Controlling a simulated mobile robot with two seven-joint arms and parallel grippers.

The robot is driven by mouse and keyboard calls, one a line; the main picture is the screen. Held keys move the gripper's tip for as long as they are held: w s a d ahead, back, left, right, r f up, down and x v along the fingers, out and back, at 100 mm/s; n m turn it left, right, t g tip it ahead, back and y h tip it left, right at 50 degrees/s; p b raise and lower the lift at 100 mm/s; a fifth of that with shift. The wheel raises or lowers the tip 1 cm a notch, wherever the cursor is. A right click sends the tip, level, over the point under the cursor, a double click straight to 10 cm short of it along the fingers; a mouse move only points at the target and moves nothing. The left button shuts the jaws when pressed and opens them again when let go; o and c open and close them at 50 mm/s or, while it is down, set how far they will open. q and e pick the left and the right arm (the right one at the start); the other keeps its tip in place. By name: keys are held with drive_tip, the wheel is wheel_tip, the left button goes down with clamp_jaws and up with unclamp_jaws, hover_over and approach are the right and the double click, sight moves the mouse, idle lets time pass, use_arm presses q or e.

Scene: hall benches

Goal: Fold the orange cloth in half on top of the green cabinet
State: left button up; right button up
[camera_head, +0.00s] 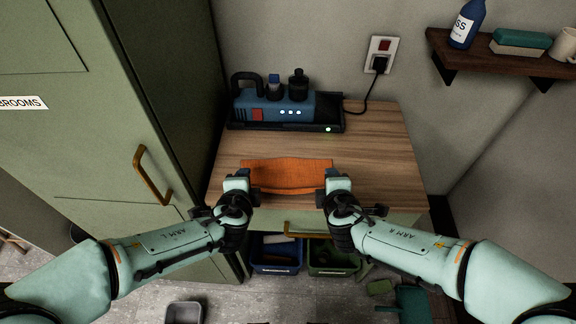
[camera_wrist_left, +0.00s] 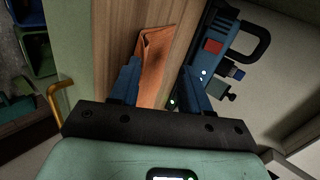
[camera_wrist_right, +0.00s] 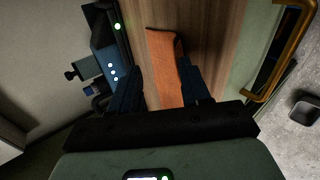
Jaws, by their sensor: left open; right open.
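The orange cloth (camera_head: 290,174) lies on the wooden top of the low green cabinet (camera_head: 385,185), near its front edge. It looks like a wide strip with a raised or doubled layer along its length; I cannot tell exactly how its layers lie. It also shows in the left wrist view (camera_wrist_left: 154,62) and the right wrist view (camera_wrist_right: 165,70). My left gripper (camera_head: 240,180) is open at the cloth's left front corner. My right gripper (camera_head: 335,180) is open at its right front corner. I cannot tell whether the fingers touch the cloth.
A blue device (camera_head: 275,106) on a black tray (camera_head: 330,126) stands behind the cloth, its cord running to a wall socket (camera_head: 380,56). A tall green locker (camera_head: 100,130) stands close on the left. A wall shelf (camera_head: 500,52) is at upper right. The top's right side is clear.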

use_arm(q)
drive_tip(key=s+r, duration=0.5)
drive_tip(key=r, duration=0.1)
drive_tip(key=shift+r, duration=0.4)
use_arm(e)
drive_tip(key=s+r, duration=0.5)
drive_tip(key=r, duration=0.1)
drive_tip(key=shift+r, duration=0.4)
drive_tip(key=shift+s, duration=0.1)
